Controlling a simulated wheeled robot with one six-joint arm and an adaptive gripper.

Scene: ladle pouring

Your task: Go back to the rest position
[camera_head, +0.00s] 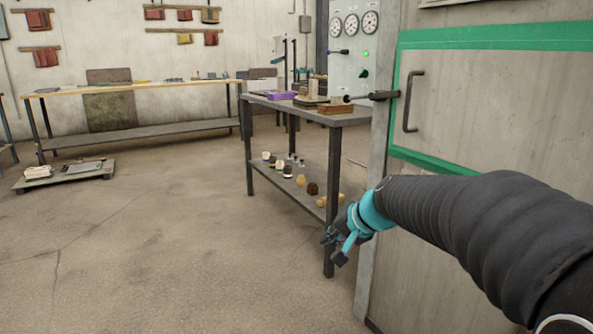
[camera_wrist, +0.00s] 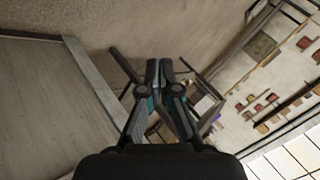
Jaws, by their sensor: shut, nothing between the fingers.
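My gripper (camera_head: 338,246) is at the end of my black arm, which reaches in from the right side of the head view. The gripper is teal and dark and hangs in the air in front of the near end of a metal workbench. In the wrist view my gripper (camera_wrist: 166,64) shows its two fingers with the tips close together. It is shut and empty.
A grey cabinet with a green-framed door (camera_head: 495,110) stands close on the right, beside my arm. The metal workbench (camera_head: 360,116) has small jars on its lower shelf (camera_head: 309,206). A pallet (camera_head: 65,181) lies at left. The floor (camera_head: 170,260) at left front is clear.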

